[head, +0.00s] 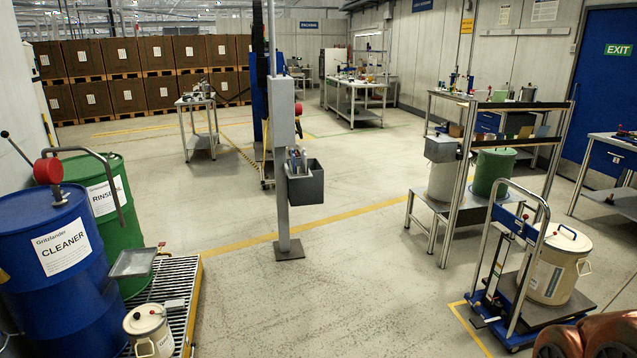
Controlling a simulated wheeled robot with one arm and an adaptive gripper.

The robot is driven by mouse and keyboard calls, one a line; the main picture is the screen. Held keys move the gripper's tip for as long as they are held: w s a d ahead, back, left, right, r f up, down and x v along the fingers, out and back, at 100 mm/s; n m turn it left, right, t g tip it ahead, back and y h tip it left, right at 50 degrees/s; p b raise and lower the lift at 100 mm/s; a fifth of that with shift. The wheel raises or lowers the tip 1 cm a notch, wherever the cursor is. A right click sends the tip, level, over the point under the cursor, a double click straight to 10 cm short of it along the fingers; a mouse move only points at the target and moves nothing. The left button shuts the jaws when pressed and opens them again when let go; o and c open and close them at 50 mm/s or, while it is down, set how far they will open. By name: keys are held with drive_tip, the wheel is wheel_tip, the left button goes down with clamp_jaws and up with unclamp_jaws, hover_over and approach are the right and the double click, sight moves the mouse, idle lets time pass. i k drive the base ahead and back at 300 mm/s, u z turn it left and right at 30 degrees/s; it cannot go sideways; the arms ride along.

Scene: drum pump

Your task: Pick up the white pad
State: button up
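A small flat whitish piece (174,303), which may be the white pad, lies on the metal grating (178,275) at the lower left. It is beside a cream lidded can (148,330) and too small to make out clearly.
A blue CLEANER drum (65,250) and a green RINSE drum (108,205) stand at the left. A grey post (283,150) with a bin stands mid-floor. A blue lift trolley (510,270) carries a cream bucket (557,268) at right. The central foreground floor is clear.

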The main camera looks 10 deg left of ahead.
sight(177, 305)
drive_tip(key=u, duration=0.2)
drive_tip(key=i, duration=1.8)
drive_tip(key=u, duration=1.2)
drive_tip(key=i, duration=1.2)
drive_tip(key=u, duration=1.45)
drive_tip(key=i, duration=0.5)
drive_tip(key=u, duration=0.3)
